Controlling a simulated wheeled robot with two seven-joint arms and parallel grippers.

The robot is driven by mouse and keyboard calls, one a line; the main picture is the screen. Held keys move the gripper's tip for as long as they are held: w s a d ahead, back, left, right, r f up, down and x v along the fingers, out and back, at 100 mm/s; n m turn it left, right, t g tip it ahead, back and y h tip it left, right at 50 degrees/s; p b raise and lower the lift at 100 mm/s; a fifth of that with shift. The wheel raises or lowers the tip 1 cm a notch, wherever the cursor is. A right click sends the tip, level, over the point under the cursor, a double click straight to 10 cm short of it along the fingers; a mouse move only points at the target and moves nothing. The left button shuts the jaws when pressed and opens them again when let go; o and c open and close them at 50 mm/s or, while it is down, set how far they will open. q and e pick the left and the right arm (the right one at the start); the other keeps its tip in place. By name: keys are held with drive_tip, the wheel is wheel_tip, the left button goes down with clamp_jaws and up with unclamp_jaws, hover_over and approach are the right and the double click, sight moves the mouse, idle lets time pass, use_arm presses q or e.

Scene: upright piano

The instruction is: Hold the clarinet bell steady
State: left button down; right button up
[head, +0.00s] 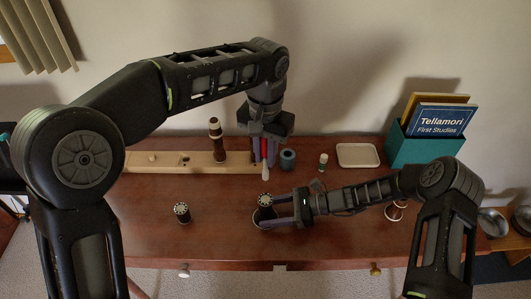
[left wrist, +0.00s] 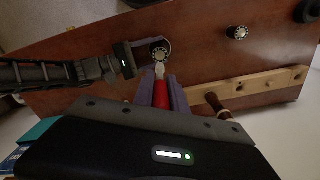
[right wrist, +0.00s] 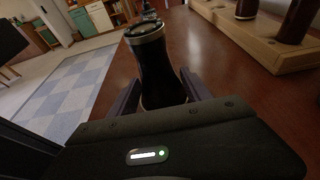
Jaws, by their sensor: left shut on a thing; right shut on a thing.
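The clarinet bell (head: 263,213) is black with a silver ring around its narrow top. It stands upright near the front of the table, between the fingers of my right gripper (head: 278,211), which is shut on it. The right wrist view shows the bell (right wrist: 160,65) close up. My left gripper (head: 264,140) is shut on a red-handled tool (head: 265,151) with a pale tip pointing down. In the left wrist view, the red tool (left wrist: 161,92) points towards the bell's top (left wrist: 159,52). Whether the tip touches the bell is unclear.
Another short dark piece (head: 181,212) stands to the left. A wooden stand (head: 140,161) with a dark clarinet part (head: 216,140) is at the back. A blue-grey round item (head: 288,159), small bottle (head: 323,162), white tray (head: 358,155) and teal book box (head: 420,150) are right.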

sight(265, 178)
use_arm(q)
drive_tip(key=shift+f, duration=0.1)
idle(0.3)
drive_tip(key=shift+f, duration=3.8)
drive_tip(key=shift+f, duration=0.35)
drive_tip(key=shift+f, duration=1.1)
drive_tip(key=shift+r, duration=0.25)
drive_tip(key=shift+f, duration=0.25)
idle(1.8)
